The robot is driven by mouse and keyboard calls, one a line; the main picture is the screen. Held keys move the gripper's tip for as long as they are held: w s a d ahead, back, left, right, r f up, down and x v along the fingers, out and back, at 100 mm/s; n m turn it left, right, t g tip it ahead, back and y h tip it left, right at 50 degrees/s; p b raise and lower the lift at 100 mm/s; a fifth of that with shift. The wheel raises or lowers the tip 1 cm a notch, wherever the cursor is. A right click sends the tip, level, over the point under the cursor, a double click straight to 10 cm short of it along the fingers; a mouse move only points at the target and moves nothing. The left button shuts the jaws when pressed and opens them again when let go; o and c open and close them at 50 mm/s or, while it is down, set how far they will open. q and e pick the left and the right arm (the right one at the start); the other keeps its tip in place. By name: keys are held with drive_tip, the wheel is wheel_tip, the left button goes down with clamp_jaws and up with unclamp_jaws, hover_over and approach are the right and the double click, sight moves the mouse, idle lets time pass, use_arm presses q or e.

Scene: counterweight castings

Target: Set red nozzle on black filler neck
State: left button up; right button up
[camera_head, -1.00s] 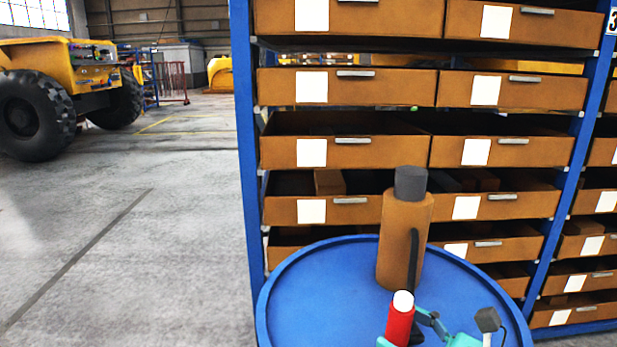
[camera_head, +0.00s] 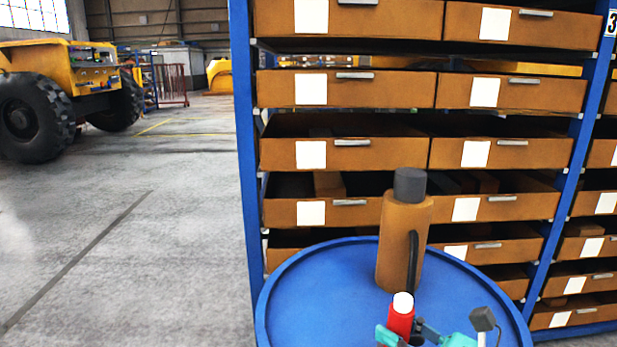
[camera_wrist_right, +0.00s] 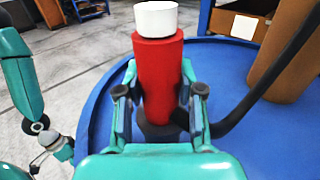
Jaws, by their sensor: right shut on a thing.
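The red nozzle (camera_head: 399,321) with a white tip stands about upright at the bottom of the head view. My right gripper (camera_head: 408,335) is shut on it. In the right wrist view the red nozzle (camera_wrist_right: 160,75) is between the two fingers of my right gripper (camera_wrist_right: 160,108), white tip up. The black filler neck (camera_head: 410,185) is on top of the brown cylinder (camera_head: 400,240), behind and above the nozzle in the head view, apart from it. The neck's opening cannot be made out. My left gripper is not clearly in view.
A round blue table (camera_head: 315,300) with a raised rim carries the brown cylinder. A dark hose (camera_head: 413,262) runs down in front of the cylinder. A blue rack (camera_head: 243,150) with brown drawers stands close behind. Open floor lies to the left.

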sight(404, 299)
drive_tip(key=shift+r, duration=0.2)
drive_tip(key=shift+r+p, duration=2.65)
drive_tip(key=shift+r, duration=0.7)
